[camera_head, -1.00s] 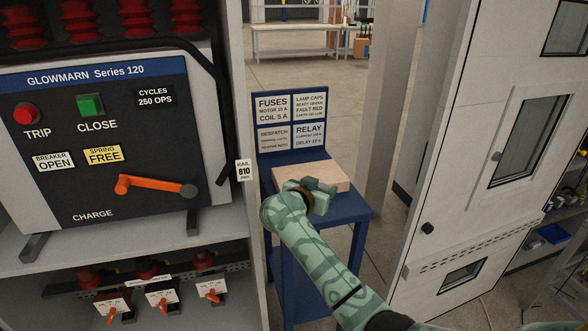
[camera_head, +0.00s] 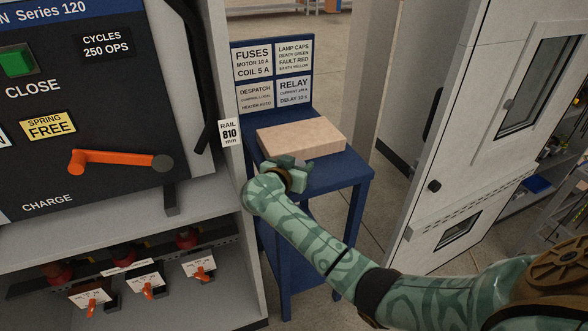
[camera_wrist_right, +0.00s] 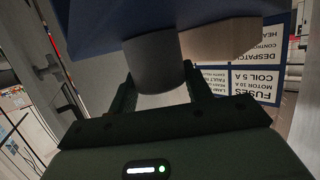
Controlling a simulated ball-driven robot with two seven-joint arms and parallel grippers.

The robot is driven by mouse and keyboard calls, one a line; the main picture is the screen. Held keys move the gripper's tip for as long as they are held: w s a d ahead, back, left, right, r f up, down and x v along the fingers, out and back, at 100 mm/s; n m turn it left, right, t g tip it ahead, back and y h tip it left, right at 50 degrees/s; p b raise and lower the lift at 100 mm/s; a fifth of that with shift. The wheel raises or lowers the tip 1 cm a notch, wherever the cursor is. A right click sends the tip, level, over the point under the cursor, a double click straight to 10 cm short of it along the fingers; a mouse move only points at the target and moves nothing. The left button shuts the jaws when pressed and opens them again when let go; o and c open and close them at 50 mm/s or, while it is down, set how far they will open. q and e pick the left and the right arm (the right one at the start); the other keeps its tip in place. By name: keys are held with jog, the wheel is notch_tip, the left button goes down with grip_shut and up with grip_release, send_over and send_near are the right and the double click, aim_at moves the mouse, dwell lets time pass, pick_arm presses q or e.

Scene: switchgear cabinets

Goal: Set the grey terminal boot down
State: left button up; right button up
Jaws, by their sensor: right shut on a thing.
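The grey terminal boot (camera_wrist_right: 155,62) is a dark grey cylinder between the fingers of my right gripper (camera_wrist_right: 158,92) in the wrist view. The right gripper is shut on it. In the head view this gripper (camera_head: 296,176) is at the near left part of the blue stand's top (camera_head: 338,171), in front of the tan block. The boot is hidden there by the gripper and wrist. In the wrist view the boot's far end meets the blue surface (camera_wrist_right: 100,18); I cannot tell whether it touches. My left gripper is not in view.
The tan block (camera_head: 301,138) lies on the stand behind the gripper and shows beside the boot in the wrist view (camera_wrist_right: 222,38). A label board (camera_head: 274,78) rises behind it. The breaker cabinet (camera_head: 235,250) is close on the left. The stand's right front is clear.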

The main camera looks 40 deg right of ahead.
jog(key=o, duration=1)
jog(key=shift+s+a+r, duration=0.1)
jog(key=shift+a, duration=0.05)
pick_arm(q)
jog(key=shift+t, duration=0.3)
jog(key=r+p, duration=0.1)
jog(key=p, duration=0.1)
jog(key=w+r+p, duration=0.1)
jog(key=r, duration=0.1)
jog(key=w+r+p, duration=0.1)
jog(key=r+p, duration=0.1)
jog(key=shift+p, duration=0.35)
pick_arm(e)
jog(key=v, duration=1.1)
jog(key=shift+s+a+r, duration=0.15)
jog(key=shift+s+a, duration=0.1)
jog(key=shift+a, duration=0.05)
